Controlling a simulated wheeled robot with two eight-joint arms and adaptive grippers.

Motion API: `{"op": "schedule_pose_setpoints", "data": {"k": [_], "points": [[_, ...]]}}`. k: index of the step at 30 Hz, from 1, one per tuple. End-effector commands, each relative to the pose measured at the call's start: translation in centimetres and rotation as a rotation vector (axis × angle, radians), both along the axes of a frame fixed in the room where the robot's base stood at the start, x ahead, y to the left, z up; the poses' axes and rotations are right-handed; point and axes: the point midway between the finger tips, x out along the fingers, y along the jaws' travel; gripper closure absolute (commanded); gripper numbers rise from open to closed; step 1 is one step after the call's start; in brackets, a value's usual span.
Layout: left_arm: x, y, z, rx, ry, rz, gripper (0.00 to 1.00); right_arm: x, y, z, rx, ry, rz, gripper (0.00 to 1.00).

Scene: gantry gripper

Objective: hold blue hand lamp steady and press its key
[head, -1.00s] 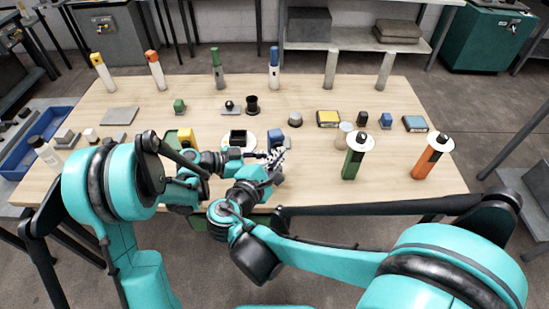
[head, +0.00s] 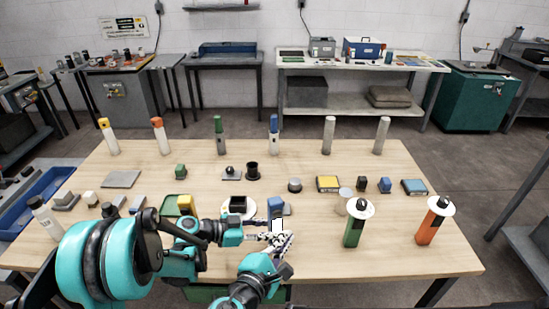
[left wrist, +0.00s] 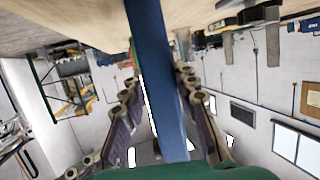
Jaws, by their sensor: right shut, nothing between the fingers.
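The blue hand lamp (head: 275,206) stands near the front middle of the table, blue on top with a bright white patch lower down. Its blue body (left wrist: 153,75) runs through the middle of the left wrist view, between my left fingers. My left gripper (head: 262,234) comes in from the left, shut on the lamp, and also shows in the left wrist view (left wrist: 157,95). My right gripper (head: 284,241) is shut and empty, close beside the lamp's lower part. The key cannot be made out; the lamp's lower end is hidden by the grippers.
The wooden table (head: 330,245) holds several upright lamps at the back, one blue and white (head: 274,134). Small blocks lie mid-table. Green (head: 355,225) and orange (head: 432,223) cylinders with white discs stand right. Free wood shows between right gripper and green cylinder.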

Motion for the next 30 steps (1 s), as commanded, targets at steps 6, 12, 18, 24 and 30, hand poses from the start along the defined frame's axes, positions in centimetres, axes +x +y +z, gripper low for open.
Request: {"op": "schedule_pose_setpoints", "data": {"k": [6,12,18,24,30], "points": [[0.0,0.0,0.0,0.000,0.000,0.000,0.47,0.0,0.0,0.0,0.000,0.000,0.000,1.00],[0.0,0.2,0.0,0.000,0.000,0.001,0.47,0.0,0.0,0.0,0.000,0.000,0.000,1.00],[-0.7,2.5,0.8,0.000,0.000,0.005,0.47,0.0,0.0,0.0,0.000,0.000,0.000,1.00],[-1.9,6.7,2.1,0.000,0.000,0.006,0.47,0.0,0.0,0.0,0.000,0.000,0.000,1.00],[-2.9,9.8,3.1,0.000,0.000,0.003,0.47,0.0,0.0,0.0,0.000,0.000,0.000,1.00]]}}
